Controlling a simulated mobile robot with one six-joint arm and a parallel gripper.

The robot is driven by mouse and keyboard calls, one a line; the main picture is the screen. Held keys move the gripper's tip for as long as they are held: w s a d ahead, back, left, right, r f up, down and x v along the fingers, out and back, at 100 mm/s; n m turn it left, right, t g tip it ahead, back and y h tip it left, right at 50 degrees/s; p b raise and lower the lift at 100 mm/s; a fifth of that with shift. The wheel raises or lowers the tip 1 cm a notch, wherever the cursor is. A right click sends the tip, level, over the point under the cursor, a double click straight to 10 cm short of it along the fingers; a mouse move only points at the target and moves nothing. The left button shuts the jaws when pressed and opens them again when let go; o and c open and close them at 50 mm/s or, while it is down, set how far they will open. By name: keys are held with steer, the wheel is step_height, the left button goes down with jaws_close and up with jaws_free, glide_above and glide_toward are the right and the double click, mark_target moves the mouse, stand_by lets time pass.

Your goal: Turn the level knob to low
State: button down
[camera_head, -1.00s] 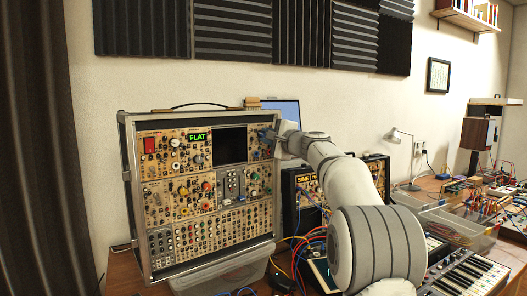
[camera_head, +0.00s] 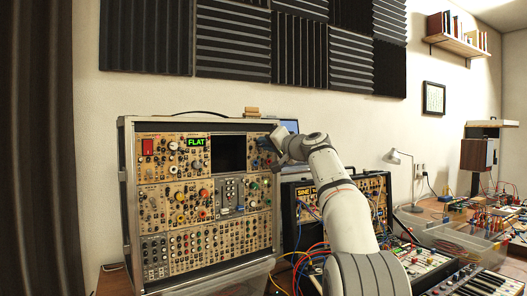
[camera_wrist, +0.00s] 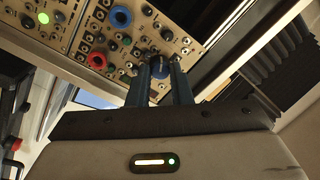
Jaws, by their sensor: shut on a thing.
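My gripper (camera_wrist: 160,76) is shut on a dark blue round knob (camera_wrist: 161,64) in the wrist view, one finger on each side of it. I take this to be the level knob, but its label and pointer are not readable. In the head view my gripper (camera_head: 264,145) is at the upper right of the synth case (camera_head: 128,200), right of the dark screen (camera_head: 229,153). The knob is hidden there.
Close to the held knob are a red knob (camera_wrist: 97,60) and a bright blue knob (camera_wrist: 121,17). A second case (camera_head: 290,190) with cables stands right of the first. A keyboard (camera_head: 480,288) and a lamp (camera_head: 397,157) are further right.

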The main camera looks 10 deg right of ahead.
steer(key=shift+f+n+b, duration=0.25)
steer(key=shift+n+b, duration=0.25)
steer(key=shift+n, duration=1.1)
steer(key=shift+r, duration=0.15)
steer(key=c, duration=1.3)
jaws_free()
steer(key=shift+r, duration=0.1)
steer(key=b+v, duration=0.3)
steer(key=v, duration=0.4)
steer(key=shift+s+d, duration=0.2)
steer(key=shift+s, duration=0.15)
steer(key=shift+a, duration=0.1)
